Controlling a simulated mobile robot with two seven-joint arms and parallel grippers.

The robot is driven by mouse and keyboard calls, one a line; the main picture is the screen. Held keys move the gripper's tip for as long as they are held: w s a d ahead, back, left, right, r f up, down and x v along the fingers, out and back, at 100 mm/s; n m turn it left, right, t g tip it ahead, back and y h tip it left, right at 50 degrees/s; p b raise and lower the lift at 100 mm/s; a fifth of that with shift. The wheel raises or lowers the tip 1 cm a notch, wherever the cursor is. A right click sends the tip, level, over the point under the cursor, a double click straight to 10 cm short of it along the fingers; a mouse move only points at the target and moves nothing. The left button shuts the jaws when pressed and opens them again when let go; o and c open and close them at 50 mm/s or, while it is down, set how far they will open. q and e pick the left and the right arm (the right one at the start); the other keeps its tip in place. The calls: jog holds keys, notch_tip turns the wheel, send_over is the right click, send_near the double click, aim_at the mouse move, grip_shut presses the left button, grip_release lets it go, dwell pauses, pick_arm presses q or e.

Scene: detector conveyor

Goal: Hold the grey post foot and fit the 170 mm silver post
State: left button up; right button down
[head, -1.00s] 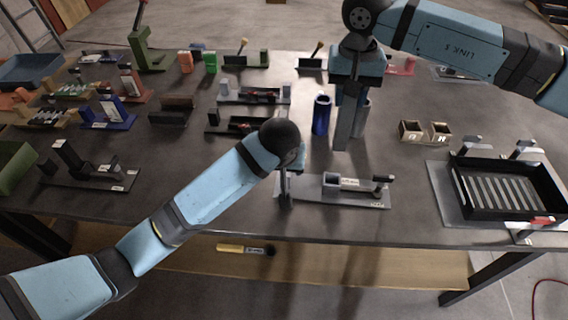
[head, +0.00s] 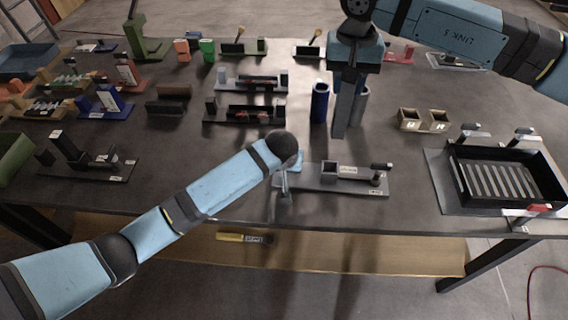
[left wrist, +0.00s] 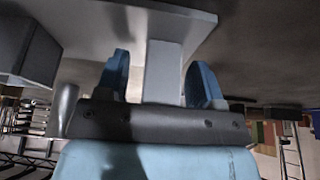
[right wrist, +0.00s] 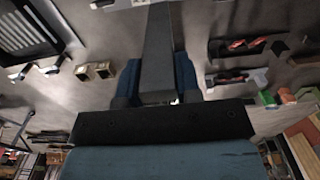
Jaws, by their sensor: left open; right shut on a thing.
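The grey post foot (head: 310,182) lies on the table's front middle as a flat plate with a square socket (head: 330,169), a label and a small clamp at its right end. My left gripper (head: 284,182) is at the plate's left end. In the left wrist view, its open blue fingers (left wrist: 160,85) stand either side of a grey upright tab (left wrist: 163,65) of the foot, with gaps visible. My right gripper (head: 347,78) is shut on the silver post (head: 341,118), which hangs down above the table behind the socket. It also shows in the right wrist view (right wrist: 157,45).
A blue cylinder (head: 319,103) and a grey cylinder (head: 361,106) stand beside and behind the held post. Two small labelled boxes (head: 410,119) and a black slotted tray (head: 503,202) are to the right. Several fixtures fill the left and back.

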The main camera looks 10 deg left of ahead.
aim_at(344, 101)
pick_arm(q)
grip_shut()
pick_arm(e)
notch_tip(344, 101, down, 16)
jog(key=shift+f, duration=0.25)
dwell(0.4)
jog(key=shift+f, duration=0.1)
jog(key=c, duration=0.8)
grip_release()
notch_tip(344, 101, up, 12)
jog(key=shift+r, duration=0.1)
